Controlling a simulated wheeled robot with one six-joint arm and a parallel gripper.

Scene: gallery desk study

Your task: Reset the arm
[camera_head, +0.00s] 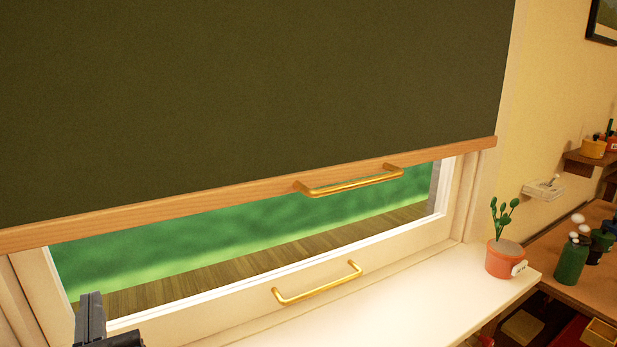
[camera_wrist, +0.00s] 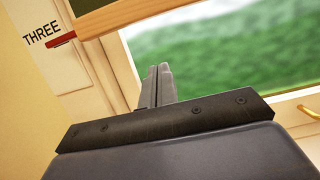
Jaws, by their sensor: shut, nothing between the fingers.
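My gripper (camera_head: 90,318) shows at the bottom left of the head view, in front of the lower left corner of the window. In the wrist view my gripper (camera_wrist: 158,84) points up at the window pane, its two fingers together with nothing between them. A dark green blind (camera_head: 250,90) with a wooden bottom bar (camera_head: 200,199) covers most of the window. A brass handle (camera_head: 350,185) is on the bar. My gripper is apart from this handle.
A second brass handle (camera_head: 318,283) is on the lower window frame. A potted plant (camera_head: 504,258) stands on the right end of the white sill (camera_head: 420,292). A desk with a green jar (camera_head: 571,262) is at right. The wall at left reads THREE (camera_wrist: 42,34), above a red marker (camera_wrist: 60,43).

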